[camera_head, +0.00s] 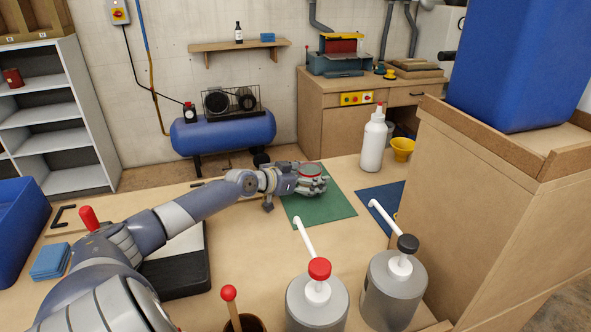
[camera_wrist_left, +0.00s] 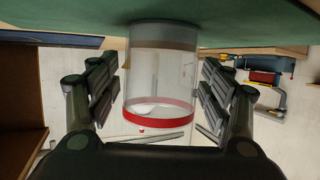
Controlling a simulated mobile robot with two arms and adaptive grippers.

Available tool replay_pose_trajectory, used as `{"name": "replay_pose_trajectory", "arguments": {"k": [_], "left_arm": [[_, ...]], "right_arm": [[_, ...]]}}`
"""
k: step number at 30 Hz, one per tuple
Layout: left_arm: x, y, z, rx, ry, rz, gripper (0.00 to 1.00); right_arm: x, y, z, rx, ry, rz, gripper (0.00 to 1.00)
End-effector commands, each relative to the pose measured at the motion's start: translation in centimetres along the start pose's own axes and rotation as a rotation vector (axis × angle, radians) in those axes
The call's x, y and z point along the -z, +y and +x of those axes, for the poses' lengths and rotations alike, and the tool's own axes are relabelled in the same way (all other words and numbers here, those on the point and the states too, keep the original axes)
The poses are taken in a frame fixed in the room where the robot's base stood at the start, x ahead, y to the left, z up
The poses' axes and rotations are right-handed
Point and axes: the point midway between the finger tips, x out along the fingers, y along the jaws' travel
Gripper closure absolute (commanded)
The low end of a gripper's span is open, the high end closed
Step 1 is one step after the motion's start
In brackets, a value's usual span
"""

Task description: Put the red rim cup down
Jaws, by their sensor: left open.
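The red rim cup (camera_head: 311,169) is at the back of the green mat (camera_head: 325,206) in the head view, partly hidden by my gripper. In the left wrist view, which looks upside down, the clear cup (camera_wrist_left: 162,75) has its red rim low in the picture. Its base meets the green mat (camera_wrist_left: 250,20) at the top, and it looks upright. My left gripper (camera_head: 311,183) is around the cup. In the wrist view its open fingers (camera_wrist_left: 160,92) stand on both sides of the cup, with a gap showing at each side. My right gripper is not in view.
A blue mat (camera_head: 378,201) lies right of the green mat. A white bottle (camera_head: 374,140) and a yellow funnel (camera_head: 402,148) stand behind it. Pump containers with a red top (camera_head: 319,268) and a black top (camera_head: 407,243) stand in front. A wooden cabinet (camera_head: 490,200) bounds the right.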

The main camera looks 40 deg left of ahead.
Motion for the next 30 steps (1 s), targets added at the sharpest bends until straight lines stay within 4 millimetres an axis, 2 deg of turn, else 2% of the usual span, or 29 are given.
{"name": "replay_pose_trajectory", "arguments": {"k": [30], "left_arm": [[-0.1, 0.1, -8.3, -0.002, -0.002, -0.003, 0.27]], "right_arm": [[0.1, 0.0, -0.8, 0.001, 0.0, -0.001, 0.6]]}}
